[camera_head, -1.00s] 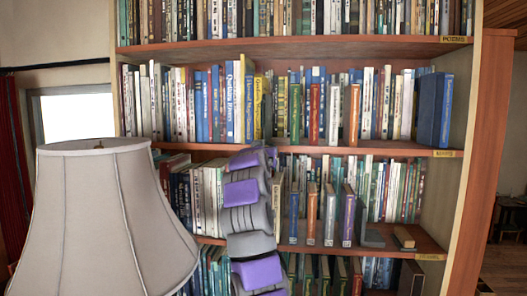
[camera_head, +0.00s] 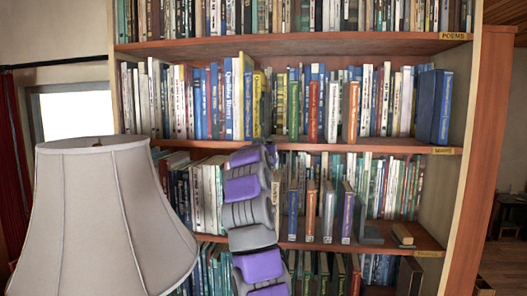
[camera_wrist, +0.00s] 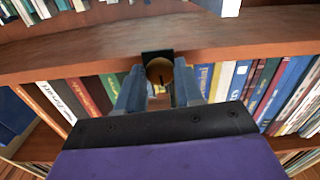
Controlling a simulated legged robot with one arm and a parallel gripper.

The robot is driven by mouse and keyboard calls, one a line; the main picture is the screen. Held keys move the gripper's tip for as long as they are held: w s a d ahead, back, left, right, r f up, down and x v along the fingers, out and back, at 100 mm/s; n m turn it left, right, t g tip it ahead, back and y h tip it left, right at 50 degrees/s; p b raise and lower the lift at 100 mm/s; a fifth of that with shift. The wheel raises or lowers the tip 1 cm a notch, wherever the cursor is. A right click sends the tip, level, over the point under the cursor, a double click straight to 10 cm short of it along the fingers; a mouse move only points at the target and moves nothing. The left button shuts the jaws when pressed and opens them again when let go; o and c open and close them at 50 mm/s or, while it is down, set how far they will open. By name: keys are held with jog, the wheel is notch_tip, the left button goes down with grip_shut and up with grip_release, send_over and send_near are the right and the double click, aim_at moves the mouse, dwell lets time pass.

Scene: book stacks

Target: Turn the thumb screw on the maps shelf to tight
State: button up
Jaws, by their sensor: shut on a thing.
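The thumb screw (camera_wrist: 159,71) is a round brass knob with a dark slot in a black mount. It sits on the front edge of a wooden shelf (camera_wrist: 225,48) in the wrist view. The slot looks close to upright. My gripper (camera_wrist: 160,88) has its two blue-grey fingers on either side of the knob and is shut on it. In the head view my purple and grey arm reaches up to the shelf (camera_head: 350,146) below the poems shelf. The gripper and screw are hidden there. The small yellow label (camera_head: 443,151) on that shelf is too blurred to read.
A large lampshade (camera_head: 105,215) stands close at the left. Upright books (camera_head: 235,98) fill the shelves behind and around my arm. The poems shelf (camera_head: 300,47) is above. A lower shelf (camera_head: 400,238) holds several spaced books near my arm.

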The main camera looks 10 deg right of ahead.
jog(key=shift+c, duration=0.4)
jog(key=shift+n+b, duration=0.4)
jog(key=shift+b, duration=0.1)
jog(key=shift+n, duration=0.4)
jog(key=shift+r, duration=0.1)
jog(key=o, duration=1)
jog(key=shift+a, duration=0.2)
jog(key=b+v, duration=0.8)
jog(key=v, duration=0.9)
jog(key=shift+a, duration=0.1)
